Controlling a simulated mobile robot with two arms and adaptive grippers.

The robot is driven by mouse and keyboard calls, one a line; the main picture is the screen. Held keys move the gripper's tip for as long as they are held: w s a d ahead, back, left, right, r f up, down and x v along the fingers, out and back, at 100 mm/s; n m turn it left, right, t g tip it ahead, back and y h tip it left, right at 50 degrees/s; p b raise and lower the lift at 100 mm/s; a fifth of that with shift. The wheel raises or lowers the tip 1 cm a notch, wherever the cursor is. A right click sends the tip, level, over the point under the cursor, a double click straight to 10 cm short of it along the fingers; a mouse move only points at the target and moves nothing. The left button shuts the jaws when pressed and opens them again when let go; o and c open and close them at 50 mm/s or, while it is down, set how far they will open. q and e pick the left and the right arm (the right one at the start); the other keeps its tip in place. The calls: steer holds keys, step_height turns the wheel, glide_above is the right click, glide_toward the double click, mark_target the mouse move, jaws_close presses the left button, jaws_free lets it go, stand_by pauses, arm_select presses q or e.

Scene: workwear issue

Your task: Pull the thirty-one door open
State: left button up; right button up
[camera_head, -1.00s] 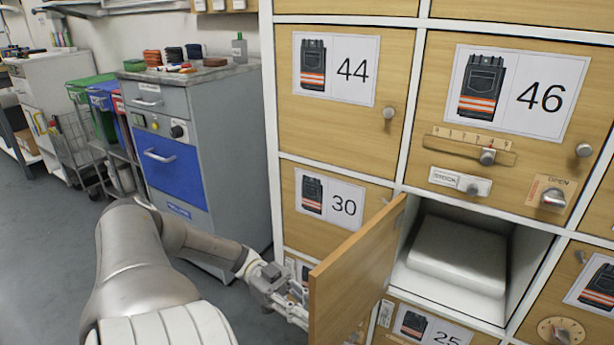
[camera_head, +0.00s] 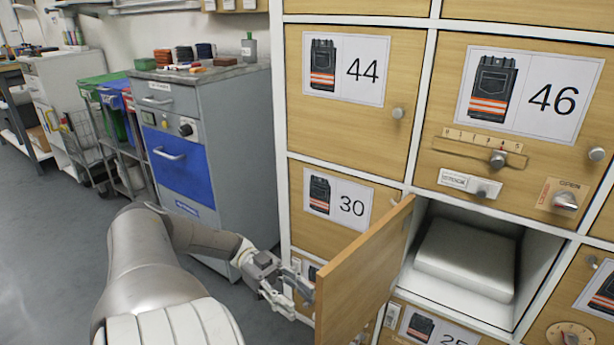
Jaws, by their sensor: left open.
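A wooden locker door (camera_head: 362,272) stands swung open, hinged at the side of door 30, its inner face towards the open compartment. Its number is not visible. The compartment (camera_head: 532,270) holds a flat white block (camera_head: 466,260). My left gripper (camera_head: 296,303) is open and empty, beside the outer left face of the open door. Its fingertips are close to the door edge; I cannot tell whether they touch it. My right gripper is not in view.
Shut doors 44 (camera_head: 350,130), 46 (camera_head: 520,180) and 30 (camera_head: 336,225) surround the compartment; 46 has a slider and knobs. A grey cabinet (camera_head: 205,95) stands left of the lockers. The floor (camera_head: 50,260) at left is clear.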

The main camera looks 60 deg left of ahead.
arm_select(q)
steer(key=shift+v, duration=1.15)
